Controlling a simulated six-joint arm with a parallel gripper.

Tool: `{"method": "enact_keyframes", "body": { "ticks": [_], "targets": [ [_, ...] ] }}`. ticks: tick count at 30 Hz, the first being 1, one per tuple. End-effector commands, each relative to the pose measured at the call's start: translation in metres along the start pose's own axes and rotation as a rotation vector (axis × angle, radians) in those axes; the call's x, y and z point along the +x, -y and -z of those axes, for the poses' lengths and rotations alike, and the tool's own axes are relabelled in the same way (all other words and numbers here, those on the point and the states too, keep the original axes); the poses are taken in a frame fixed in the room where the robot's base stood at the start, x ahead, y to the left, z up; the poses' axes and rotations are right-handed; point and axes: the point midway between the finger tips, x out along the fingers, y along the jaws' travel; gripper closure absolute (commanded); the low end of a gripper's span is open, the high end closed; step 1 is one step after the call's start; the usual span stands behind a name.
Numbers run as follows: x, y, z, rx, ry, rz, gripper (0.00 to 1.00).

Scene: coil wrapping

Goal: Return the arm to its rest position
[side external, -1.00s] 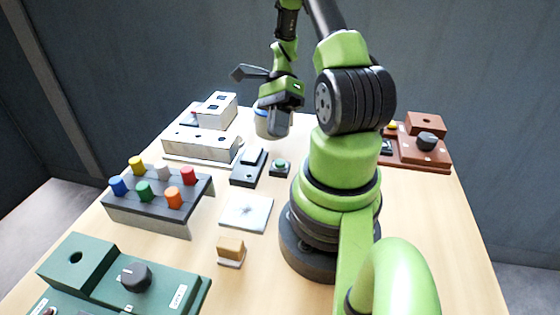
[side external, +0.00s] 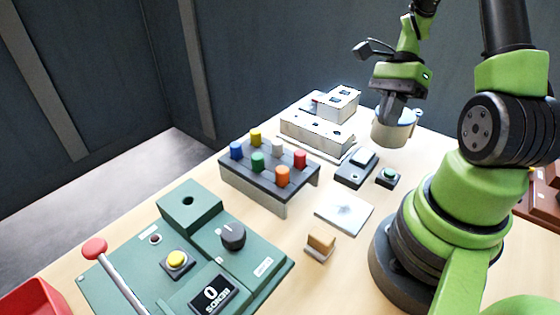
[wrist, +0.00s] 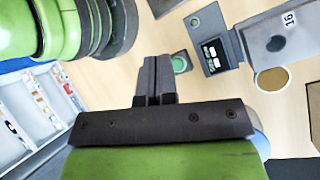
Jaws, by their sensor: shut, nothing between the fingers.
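My gripper (side external: 393,108) hangs from the green arm near the far side of the wooden table, in front of a pale container with a blue rim (side external: 396,133) and partly covering it. In the wrist view my gripper (wrist: 153,66) has its dark fingers together, with nothing held between them. From the side view I cannot tell whether the fingers touch the container. The green arm base stands at the right of the side view.
A small green button box (side external: 388,177), a dark switch box (side external: 356,169), a white machine (side external: 318,133) and a rack of coloured spools (side external: 268,180) stand nearby. A green control panel (side external: 190,250) is at the front left. A white plate (side external: 344,212) lies near the base.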

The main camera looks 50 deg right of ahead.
Motion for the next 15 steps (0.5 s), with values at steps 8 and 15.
{"method": "enact_keyframes", "body": {
  "ticks": [8,15],
  "targets": [
    [-0.038,-0.016,-0.104,-0.622,-0.345,0.168,1.0],
    [-0.044,-0.061,-0.173,-1.168,-0.574,0.336,1.0]
  ]
}}
